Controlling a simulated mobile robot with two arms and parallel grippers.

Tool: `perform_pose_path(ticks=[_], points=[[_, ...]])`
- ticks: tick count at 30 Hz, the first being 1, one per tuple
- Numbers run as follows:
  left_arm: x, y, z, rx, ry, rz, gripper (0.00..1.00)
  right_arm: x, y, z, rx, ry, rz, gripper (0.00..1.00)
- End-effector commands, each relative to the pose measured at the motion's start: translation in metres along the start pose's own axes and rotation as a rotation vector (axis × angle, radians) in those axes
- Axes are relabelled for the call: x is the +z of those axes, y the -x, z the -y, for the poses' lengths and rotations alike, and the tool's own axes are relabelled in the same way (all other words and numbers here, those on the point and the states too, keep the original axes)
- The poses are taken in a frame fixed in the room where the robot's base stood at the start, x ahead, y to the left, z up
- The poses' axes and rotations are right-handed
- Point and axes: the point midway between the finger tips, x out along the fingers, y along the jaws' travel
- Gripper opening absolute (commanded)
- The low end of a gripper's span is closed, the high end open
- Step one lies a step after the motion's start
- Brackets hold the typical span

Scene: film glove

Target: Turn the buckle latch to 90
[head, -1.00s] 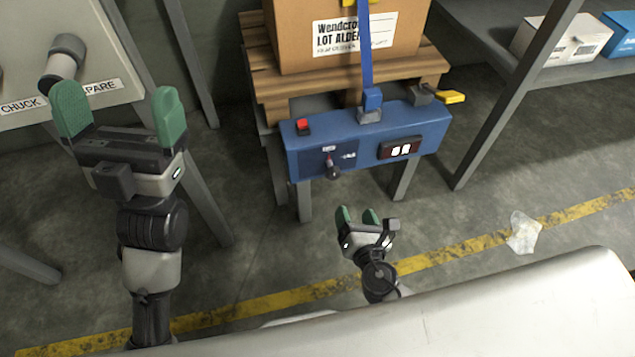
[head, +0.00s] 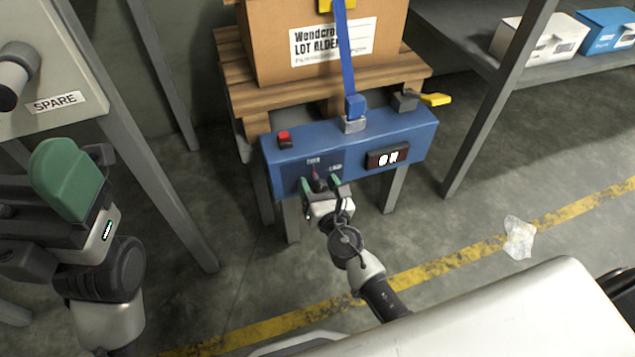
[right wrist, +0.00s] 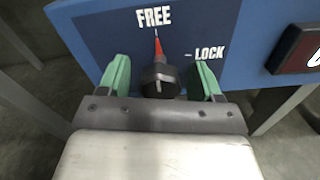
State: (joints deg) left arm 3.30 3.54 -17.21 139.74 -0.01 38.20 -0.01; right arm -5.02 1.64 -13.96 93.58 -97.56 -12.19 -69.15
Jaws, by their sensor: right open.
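The buckle latch is a dark knob with a red pointer (right wrist: 160,78) on the front of a blue box. In the right wrist view its pointer aims up at the FREE mark, and a LOCK mark is to its right. The knob is partly hidden in the head view (head: 320,183). My right gripper (head: 320,185) is open with its green fingers on either side of the knob; it also shows in the right wrist view (right wrist: 162,80), gaps visible on both sides. My left gripper (head: 35,195) is at the left edge, only partly in view.
A red button (head: 285,139), display (head: 387,157) and yellow lever (head: 435,99) are near.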

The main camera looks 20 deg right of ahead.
Motion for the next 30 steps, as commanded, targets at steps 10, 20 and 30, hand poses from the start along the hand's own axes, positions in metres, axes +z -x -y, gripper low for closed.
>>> perform_pose_path(ticks=[10, 20, 30], points=[[0.0001, -0.0003, -0.0002, 0.001, 0.000, 0.000, 1.00, 0.0000, -0.0071, -0.0001, 0.000, -0.002, 0.000, 0.65], [-0.0002, -0.0007, -0.0001, 0.001, 0.000, -0.002, 1.00, 0.0000, -0.0069, -0.0001, 0.000, -0.002, 0.000, 0.20], [-0.0004, 0.0000, -0.0002, 0.002, 0.000, -0.006, 1.00, -0.0005, -0.0067, 0.0000, 0.000, -0.041, 0.000, 0.16]])
